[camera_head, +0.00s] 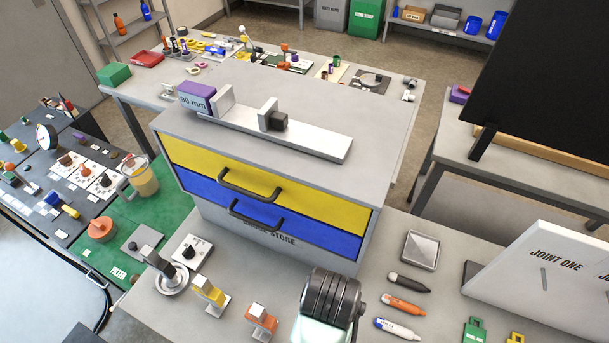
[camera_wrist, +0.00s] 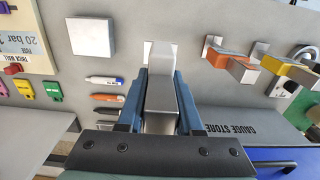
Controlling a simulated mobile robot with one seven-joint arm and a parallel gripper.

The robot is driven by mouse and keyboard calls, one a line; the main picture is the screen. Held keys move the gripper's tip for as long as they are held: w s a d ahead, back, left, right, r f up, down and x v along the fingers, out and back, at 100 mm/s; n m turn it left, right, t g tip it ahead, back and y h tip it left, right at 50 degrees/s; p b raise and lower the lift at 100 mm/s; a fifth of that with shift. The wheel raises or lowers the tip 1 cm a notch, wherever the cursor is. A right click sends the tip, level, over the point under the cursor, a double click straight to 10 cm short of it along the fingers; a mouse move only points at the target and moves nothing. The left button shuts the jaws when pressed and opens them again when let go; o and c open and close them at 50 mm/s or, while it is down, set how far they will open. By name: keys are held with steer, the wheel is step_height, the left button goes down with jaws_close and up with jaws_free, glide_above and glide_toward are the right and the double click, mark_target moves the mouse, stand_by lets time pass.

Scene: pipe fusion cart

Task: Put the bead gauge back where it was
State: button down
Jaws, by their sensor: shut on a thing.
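My gripper (camera_wrist: 160,88) is shut on a grey metal piece (camera_wrist: 160,97), which I take to be the bead gauge. The piece stands between the two blue fingers in the wrist view. A pale patch shows just beyond its far end; I cannot tell whether it is part of the piece or a base under it, or whether they touch. In the head view my dark ribbed wrist (camera_head: 331,296) is over the front of the bench and hides the fingertips and the piece. An orange gauge (camera_head: 262,318) and a yellow gauge (camera_head: 209,291) stand to its left on the bench.
The gauge store cabinet (camera_head: 275,238), with yellow and blue drawers, stands just behind. Several pens (camera_head: 402,305) and a square metal tray (camera_head: 421,250) lie to the right. A tilted white board (camera_head: 555,270) stands further right. A black-knobbed block (camera_head: 192,251) is at the left.

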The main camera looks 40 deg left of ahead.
step_height(320, 180, down, 10)
steer(key=shift+r+p, duration=0.1)
steer(key=shift+p, duration=0.7)
steer(key=shift+f, duration=0.25)
steer(key=c, duration=0.6)
jaws_free()
steer(key=shift+o, duration=0.2)
steer(key=shift+r, duration=0.15)
step_height(320, 180, up, 12)
steer(key=shift+r+b, duration=0.1)
steer(key=shift+b, duration=0.45)
